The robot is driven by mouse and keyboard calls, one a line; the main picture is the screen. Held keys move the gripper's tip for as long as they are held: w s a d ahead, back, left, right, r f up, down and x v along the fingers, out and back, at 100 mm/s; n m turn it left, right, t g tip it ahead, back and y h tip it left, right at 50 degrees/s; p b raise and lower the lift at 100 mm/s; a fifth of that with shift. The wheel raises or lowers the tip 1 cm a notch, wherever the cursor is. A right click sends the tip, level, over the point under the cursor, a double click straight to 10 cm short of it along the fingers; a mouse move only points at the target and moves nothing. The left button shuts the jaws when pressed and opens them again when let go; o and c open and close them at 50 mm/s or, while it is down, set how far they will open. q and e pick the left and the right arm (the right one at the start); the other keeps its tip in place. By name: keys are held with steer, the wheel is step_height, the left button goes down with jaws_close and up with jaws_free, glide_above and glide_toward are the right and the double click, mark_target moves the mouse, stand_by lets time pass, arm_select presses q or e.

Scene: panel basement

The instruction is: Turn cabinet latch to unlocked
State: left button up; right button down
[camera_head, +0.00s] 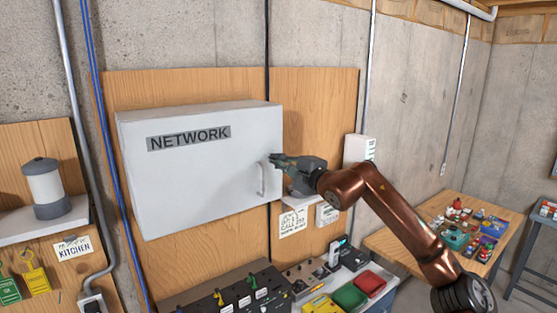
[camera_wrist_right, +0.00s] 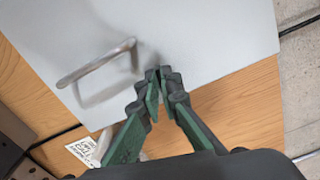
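The grey network cabinet (camera_head: 205,190) hangs on a wood panel in the head view, and its door face (camera_wrist_right: 215,40) fills the upper part of the right wrist view. A pale bar handle (camera_head: 263,180) is at the door's right side; it also shows in the right wrist view (camera_wrist_right: 95,65). My left gripper is out of view.
Below the cabinet stand a dark panel with switches (camera_head: 225,295) and green and red bins (camera_head: 350,296). A white box (camera_head: 359,149) is on the wall to the right. A wooden table (camera_head: 400,245) with small items is at the right. A lantern (camera_head: 46,188) stands left.

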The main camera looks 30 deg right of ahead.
steer(key=shift+n, duration=1.1)
steer(key=shift+f, duration=0.1)
steer(key=c, duration=2.2)
jaws_free()
steer(key=shift+o, duration=0.2)
steer(key=s, duration=1.2)
steer(key=shift+d, duration=0.45)
